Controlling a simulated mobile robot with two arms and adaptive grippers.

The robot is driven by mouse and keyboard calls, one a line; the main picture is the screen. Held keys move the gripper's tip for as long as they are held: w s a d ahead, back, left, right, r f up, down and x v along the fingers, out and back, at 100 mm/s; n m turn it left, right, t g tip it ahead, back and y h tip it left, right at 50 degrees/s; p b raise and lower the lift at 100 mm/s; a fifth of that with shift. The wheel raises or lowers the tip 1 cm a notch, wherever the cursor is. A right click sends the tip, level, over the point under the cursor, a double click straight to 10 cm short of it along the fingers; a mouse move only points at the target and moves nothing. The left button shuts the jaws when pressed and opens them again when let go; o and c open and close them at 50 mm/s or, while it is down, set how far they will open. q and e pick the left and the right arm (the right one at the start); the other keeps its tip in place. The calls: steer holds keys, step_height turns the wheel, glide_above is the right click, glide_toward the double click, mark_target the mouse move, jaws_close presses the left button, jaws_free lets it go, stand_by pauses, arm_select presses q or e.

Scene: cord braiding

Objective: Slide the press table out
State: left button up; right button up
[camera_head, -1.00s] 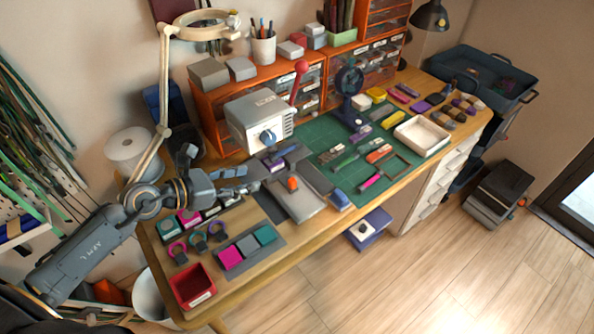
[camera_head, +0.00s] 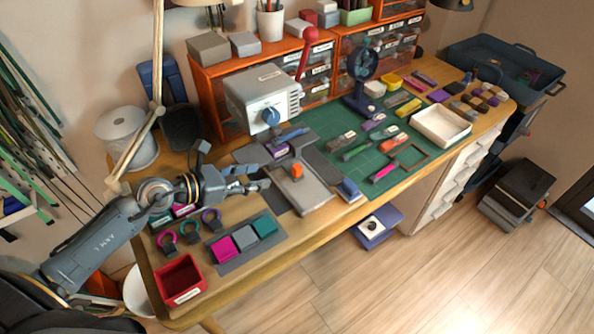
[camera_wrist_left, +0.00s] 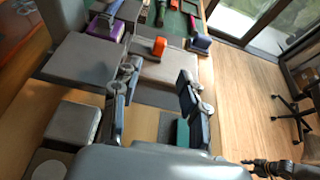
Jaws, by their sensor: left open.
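The press (camera_head: 262,100) is a light grey box with a blue knob and a red-ball lever, standing at the back of the workbench. Its press table (camera_head: 312,194) is a flat grey plate with an upright orange knob (camera_head: 297,171), lying in front of the press. In the left wrist view the plate (camera_wrist_left: 180,68) and orange knob (camera_wrist_left: 159,46) lie beyond the fingertips. My left gripper (camera_head: 264,177) is open and empty, just left of the plate; its fingers also show in the wrist view (camera_wrist_left: 159,78). A dark gripper, apparently my right (camera_wrist_left: 262,168), shows small at the lower right there.
A red bin (camera_head: 181,280) and several coloured blocks (camera_head: 244,237) lie on the near left bench. A blue fan (camera_head: 362,75), green mat (camera_head: 340,130) and white tray (camera_head: 440,127) are to the right. A magnifier lamp's arm (camera_head: 156,80) rises behind my left arm.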

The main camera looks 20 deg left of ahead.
mark_target(293, 169)
arm_select(q)
steer(key=x, duration=1.3)
steer(key=shift+w+d+f+p, duration=0.1)
steer(key=shift+w+f+p, duration=0.05)
steer(key=shift+p, duration=0.25)
jaws_close()
